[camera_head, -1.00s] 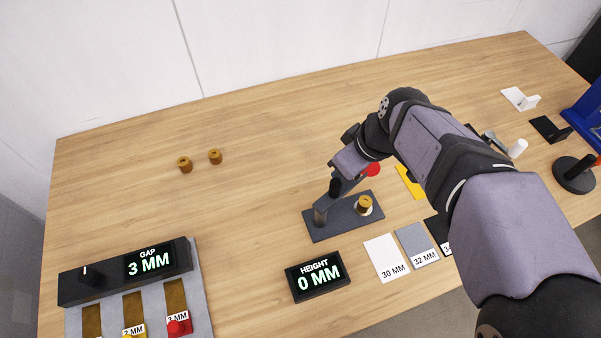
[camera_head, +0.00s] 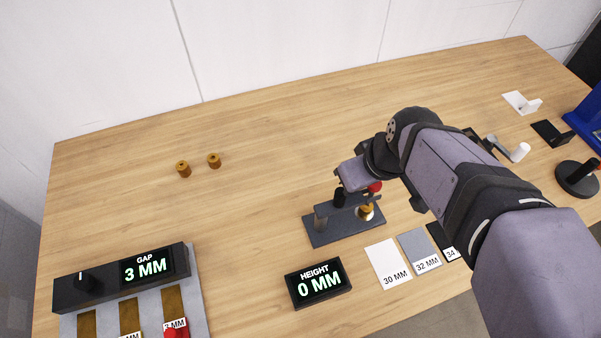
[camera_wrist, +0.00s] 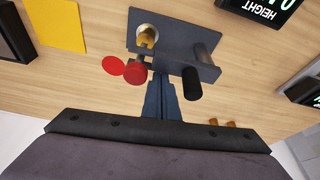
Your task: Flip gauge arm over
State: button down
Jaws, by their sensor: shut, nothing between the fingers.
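The height gauge's dark base plate (camera_head: 345,233) lies on the table, with a grey post at its left. Its grey arm (camera_head: 348,202) runs roughly level over the plate, with a black knob (camera_head: 339,197) and a red disc end (camera_head: 375,187). A brass cylinder (camera_head: 366,212) stands on the plate under the arm's right end; it shows in the wrist view (camera_wrist: 147,38). My gripper (camera_wrist: 160,78) is shut and empty, its fingertips at or very close to the arm beside the red end; contact is unclear. In the head view my wrist hides the fingers.
The height display (camera_head: 318,283) reads 0 MM in front of the gauge. Labelled cards (camera_head: 387,264) lie to its right. The gap unit (camera_head: 120,277) is at front left. The table's left middle is clear.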

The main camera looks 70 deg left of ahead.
dwell(0.3)
notch_tip(320, 180, up, 10)
jog(key=shift+a+f, duration=0.25)
jog(key=shift+a, duration=0.1)
dwell(0.7)
jog(key=w+d+f+m+t+h, duration=0.1)
jog(key=w+d+f+m, duration=0.35)
jog(key=w+d, duration=0.6)
jog(key=w+d+f+m+h, duration=0.1)
jog(key=w+d+f+m, duration=0.35)
jog(key=w+d, duration=0.6)
jog(key=s+d+f+m, duration=0.2)
jog(key=s+d+m, duration=0.1)
jog(key=d, duration=0.6)
jog(key=s+d+f+m+h, duration=0.1)
jog(key=s+d+f+m, duration=0.2)
jog(key=d, duration=0.7)
jog(key=s+d+f+m, duration=0.3)
jog(key=s+d+m, duration=0.1)
jog(key=d, duration=0.5)
jog(key=shift+s+d+g+h, duration=0.2)
jog(key=shift+d+g+h, duration=0.1)
jog(key=shift+h, duration=0.1)
